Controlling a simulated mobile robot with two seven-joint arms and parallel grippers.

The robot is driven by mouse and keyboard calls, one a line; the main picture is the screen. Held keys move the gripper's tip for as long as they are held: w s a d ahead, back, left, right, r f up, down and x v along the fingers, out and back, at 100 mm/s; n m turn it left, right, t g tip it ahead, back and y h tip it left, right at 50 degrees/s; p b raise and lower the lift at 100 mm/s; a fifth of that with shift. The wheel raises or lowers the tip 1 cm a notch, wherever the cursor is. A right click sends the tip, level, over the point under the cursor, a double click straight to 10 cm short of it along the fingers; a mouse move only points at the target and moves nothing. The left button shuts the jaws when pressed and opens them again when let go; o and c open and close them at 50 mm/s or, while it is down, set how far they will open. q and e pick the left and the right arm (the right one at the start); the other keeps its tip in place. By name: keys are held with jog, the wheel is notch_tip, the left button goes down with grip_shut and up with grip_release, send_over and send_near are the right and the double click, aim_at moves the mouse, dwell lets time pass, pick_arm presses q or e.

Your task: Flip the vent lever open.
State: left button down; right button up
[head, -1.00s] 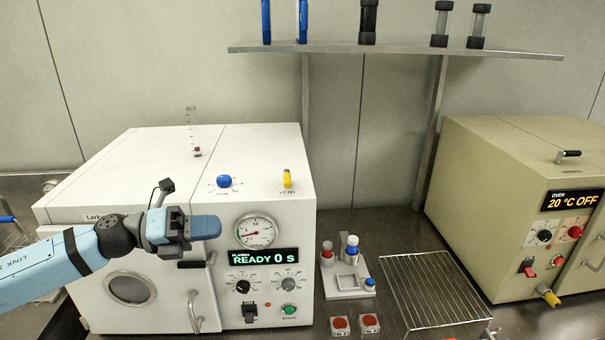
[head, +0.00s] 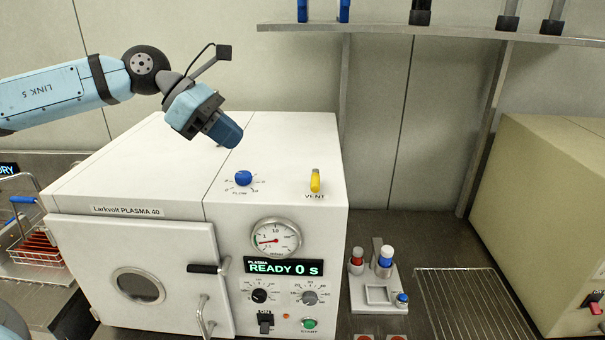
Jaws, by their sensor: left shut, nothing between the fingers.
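The yellow vent lever (head: 315,181) stands upright on the top of the white plasma machine (head: 135,235), just behind the printed word VENT. My left gripper (head: 228,135) is shut and empty. It is above the machine's top, to the left of the lever and apart from it, pointing down and to the right. The blue flow knob (head: 243,178) sits on the top between the gripper and the lever. My right gripper is not in view.
The display (head: 283,267) reads READY 0 S below a round gauge (head: 275,239). A holder with small capped bottles (head: 378,293) and a wire rack (head: 470,305) are on the right. A shelf (head: 430,33) runs overhead. The air around the lever is clear.

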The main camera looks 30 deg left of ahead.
pick_arm(q)
jog(key=p, duration=0.5)
send_near(315, 183)
jog(key=w+d+f, duration=0.1)
jog(key=f, duration=0.2)
jog(key=w+d+f, duration=0.1)
jog(key=f, duration=0.1)
jog(key=shift+w+d+f, duration=0.1)
jog(key=shift+w+d, duration=0.25)
jog(key=shift+w, duration=0.05)
jog(key=shift+w+d+f, duration=0.15)
jog(key=shift+d, duration=0.2)
jog(key=shift+f, duration=0.1)
